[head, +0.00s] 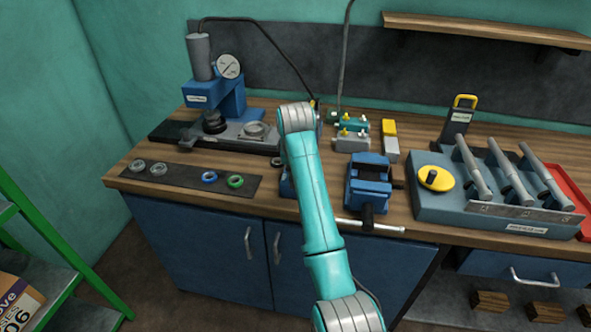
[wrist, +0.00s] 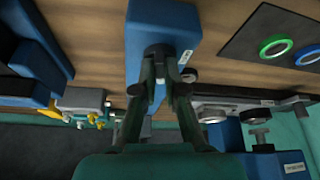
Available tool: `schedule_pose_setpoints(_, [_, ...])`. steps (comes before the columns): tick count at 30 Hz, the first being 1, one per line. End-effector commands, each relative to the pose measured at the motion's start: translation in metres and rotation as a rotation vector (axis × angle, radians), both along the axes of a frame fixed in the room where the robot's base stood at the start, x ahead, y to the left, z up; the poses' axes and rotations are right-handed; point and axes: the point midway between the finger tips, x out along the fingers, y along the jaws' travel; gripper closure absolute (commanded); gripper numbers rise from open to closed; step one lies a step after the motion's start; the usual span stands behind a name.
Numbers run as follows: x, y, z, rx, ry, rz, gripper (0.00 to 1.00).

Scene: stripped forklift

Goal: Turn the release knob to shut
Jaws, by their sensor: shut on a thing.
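In the wrist view a blue box-shaped unit (wrist: 165,25) with a small white label stands on the wooden bench. A dark round knob (wrist: 158,52) sits at its end nearest the camera; I take it to be the release knob. My gripper (wrist: 161,86) reaches in with its two dark fingers on either side of the knob, closed on it. The fingers cover part of the knob, and no shut mark can be read. In the head view my arm hides the gripper and knob; only a sliver of the blue unit (head: 286,183) shows beside the arm.
A blue press with a gauge (head: 229,66) stands at the left. A dark mat (head: 190,178) with several rings lies in front of it. A blue vise (head: 368,185) with a bar handle is close right of my arm. A blue tool rack (head: 440,208) stands farther right.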

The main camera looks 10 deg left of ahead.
Motion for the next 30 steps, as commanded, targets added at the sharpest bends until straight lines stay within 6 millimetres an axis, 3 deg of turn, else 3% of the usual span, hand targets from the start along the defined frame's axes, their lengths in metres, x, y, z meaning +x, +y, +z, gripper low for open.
schedule_pose_setpoints(12, [-0.0002,0.0025,0.0005,-0.001,0.001,-0.216,1.00])
schedule_pose_setpoints(30, [-0.0002,0.0025,-0.0001,0.000,0.001,-0.258,1.00])
